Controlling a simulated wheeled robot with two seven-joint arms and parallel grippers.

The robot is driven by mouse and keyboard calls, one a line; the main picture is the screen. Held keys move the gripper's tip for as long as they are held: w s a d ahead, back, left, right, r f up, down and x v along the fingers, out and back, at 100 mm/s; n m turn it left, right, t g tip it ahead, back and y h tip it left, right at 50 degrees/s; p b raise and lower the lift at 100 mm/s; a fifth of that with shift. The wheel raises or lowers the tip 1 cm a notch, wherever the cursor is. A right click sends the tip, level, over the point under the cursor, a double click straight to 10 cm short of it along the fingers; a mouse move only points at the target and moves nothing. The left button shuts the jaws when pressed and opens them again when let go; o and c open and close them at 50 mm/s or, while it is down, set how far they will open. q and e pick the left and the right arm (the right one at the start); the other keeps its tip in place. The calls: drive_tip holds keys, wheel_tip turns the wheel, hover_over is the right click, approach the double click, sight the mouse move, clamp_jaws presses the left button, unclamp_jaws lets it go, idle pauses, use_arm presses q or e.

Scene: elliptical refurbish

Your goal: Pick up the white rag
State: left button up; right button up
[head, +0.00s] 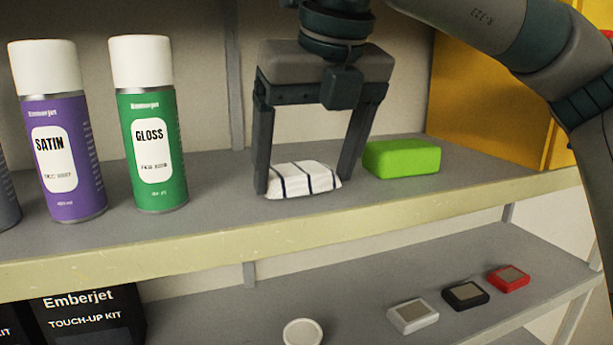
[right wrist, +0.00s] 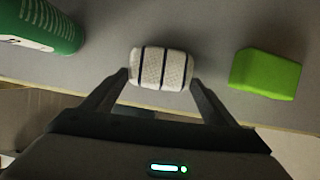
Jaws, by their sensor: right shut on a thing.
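The white rag (head: 302,180) with dark stripes lies folded on the upper shelf, between the green can and the green sponge. My right gripper (head: 303,190) comes down from above with one finger at each side of the rag and is shut on it. In the right wrist view the rag (right wrist: 161,68) sits between the two fingertips (right wrist: 160,82). It looks to be at shelf level; I cannot tell if it is clear of the surface. My left gripper is in neither view.
A green GLOSS can (head: 150,125) and a purple SATIN can (head: 62,135) stand to the left. A green sponge (head: 401,159) lies close to the right. The shelf's front edge (head: 330,225) is near. The lower shelf (head: 360,290) holds small coloured blocks and a black box (head: 85,315).

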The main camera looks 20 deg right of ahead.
drive_tip(key=shift+s+b, duration=0.25)
drive_tip(key=shift+b, duration=0.15)
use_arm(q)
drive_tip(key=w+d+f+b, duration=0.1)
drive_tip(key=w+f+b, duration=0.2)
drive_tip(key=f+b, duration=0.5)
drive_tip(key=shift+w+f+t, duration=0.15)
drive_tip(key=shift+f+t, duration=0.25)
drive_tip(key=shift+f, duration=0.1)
use_arm(e)
drive_tip(key=s+d, duration=0.1)
drive_tip(key=s, duration=1.6)
drive_tip(key=shift+s+d+r, duration=0.25)
drive_tip(key=shift+d, duration=0.1)
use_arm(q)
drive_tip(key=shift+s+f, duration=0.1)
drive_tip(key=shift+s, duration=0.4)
use_arm(e)
drive_tip(key=shift+o, duration=0.5)
drive_tip(key=shift+w+a, duration=0.1)
